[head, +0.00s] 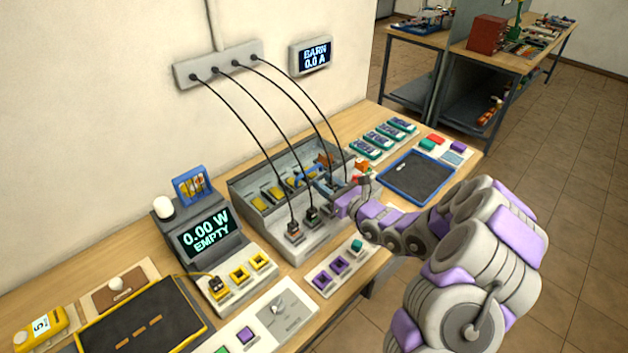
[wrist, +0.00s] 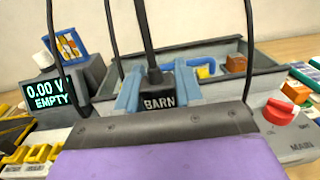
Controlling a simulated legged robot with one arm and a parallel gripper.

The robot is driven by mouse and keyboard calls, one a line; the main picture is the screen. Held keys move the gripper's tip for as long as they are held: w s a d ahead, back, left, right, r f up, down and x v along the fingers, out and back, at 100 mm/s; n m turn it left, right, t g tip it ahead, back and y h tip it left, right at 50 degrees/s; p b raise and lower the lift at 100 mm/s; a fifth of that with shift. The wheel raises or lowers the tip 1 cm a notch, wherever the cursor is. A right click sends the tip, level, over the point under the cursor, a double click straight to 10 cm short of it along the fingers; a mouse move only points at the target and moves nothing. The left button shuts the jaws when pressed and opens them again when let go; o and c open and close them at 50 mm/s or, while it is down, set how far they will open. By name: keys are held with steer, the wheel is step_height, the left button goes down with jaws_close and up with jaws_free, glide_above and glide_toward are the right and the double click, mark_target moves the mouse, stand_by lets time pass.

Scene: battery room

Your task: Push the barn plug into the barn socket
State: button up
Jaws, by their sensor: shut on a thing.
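My gripper (head: 328,188) is at the right front part of the grey panel box (head: 272,228). In the wrist view its two blue fingers (wrist: 158,88) are shut on the barn plug (wrist: 160,103), a black plug lettered BARN with a thick black cable rising from its top. The plug looks upright between the fingers. Its lower end is hidden behind the gripper body, so I cannot tell whether it touches the socket. The barn socket is hidden in both views. The wall display (head: 315,58) reads BARN 0.0 A.
Two other black plugs (head: 293,231) stand on the box's front ledge to the left. Several cables hang from the grey wall strip (head: 218,64). A red MAIN knob (wrist: 281,110) is to the right. A meter (head: 206,236) reads 0.00 W EMPTY. A blue-rimmed dark tray (head: 385,192) lies at right.

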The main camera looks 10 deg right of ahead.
glide_above(326, 203)
step_height(326, 203, down, 2)
steer(key=shift+f+n+g+y+p, duration=0.25)
steer(key=shift+n+g+y+p, duration=0.05)
steer(key=shift+y+p, duration=0.1)
steer(key=shift+w+d+f, duration=0.1)
steer(key=shift+d+f, duration=0.05)
steer(key=shift+a+f, duration=0.4)
steer(key=shift+f, duration=0.15)
step_height(326, 203, down, 3)
steer(key=shift+f+b, duration=0.15)
steer(key=shift+b, duration=0.55)
steer(key=shift+d+f, duration=0.25)
steer(key=shift+f, duration=0.45)
steer(key=shift+a, duration=0.1)
steer(key=shift+a, duration=0.15)
steer(key=shift+d, duration=0.3)
steer(key=shift+a+b, duration=0.2)
steer(key=shift+b, duration=0.2)
